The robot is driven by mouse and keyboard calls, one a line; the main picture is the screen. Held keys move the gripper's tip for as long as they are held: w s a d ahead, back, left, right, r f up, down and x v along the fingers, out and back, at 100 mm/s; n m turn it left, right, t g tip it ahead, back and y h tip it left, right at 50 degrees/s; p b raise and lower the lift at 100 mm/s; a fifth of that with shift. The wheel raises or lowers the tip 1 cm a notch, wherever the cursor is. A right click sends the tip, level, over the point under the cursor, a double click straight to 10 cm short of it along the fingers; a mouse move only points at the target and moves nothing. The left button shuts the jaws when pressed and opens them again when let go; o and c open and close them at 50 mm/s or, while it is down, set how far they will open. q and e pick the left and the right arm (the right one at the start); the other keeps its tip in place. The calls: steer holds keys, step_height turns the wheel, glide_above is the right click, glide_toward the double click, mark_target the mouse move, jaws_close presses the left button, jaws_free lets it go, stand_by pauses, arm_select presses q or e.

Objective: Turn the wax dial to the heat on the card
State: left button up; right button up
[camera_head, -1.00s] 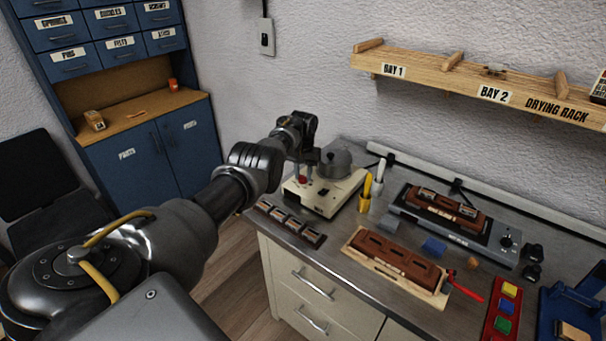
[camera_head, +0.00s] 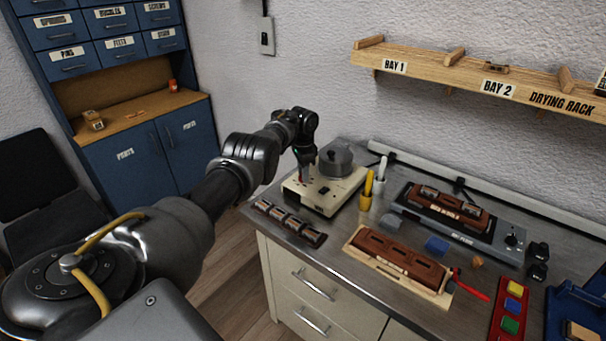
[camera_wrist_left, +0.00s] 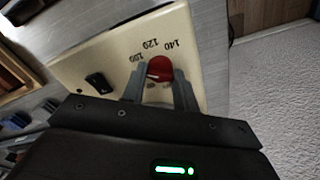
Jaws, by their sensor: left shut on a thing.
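The wax heater (camera_head: 345,193) is a cream box with a grey lidded pot (camera_head: 337,159) on top, at the back left of the bench. In the left wrist view its red wax dial (camera_wrist_left: 160,68) sits among printed numbers. I can read 100, 120 and 140; the others are partly hidden by the fingers. My left gripper (camera_head: 303,179) points down at the heater. In the left wrist view its two grey fingers (camera_wrist_left: 160,80) are shut on the dial, one on each side. The dial's pointer mark cannot be made out. I cannot pick out the heat card. My right gripper is out of view.
A black switch (camera_wrist_left: 98,83) sits on the heater beside the dial. Yellow (camera_head: 366,190) and white holders stand right of the heater. A rack of small parts (camera_head: 290,222) lies in front, and a brown block on a wooden board (camera_head: 362,258) lies further right.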

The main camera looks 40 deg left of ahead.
arm_select(q)
steer(key=shift+m+b, duration=0.35)
steer(key=shift+m, duration=0.65)
steer(key=o, duration=1)
steer(key=shift+c, duration=0.2)
step_height(320, 180, up, 11)
steer(key=shift+b, duration=0.3)
steer(key=shift+f, duration=0.15)
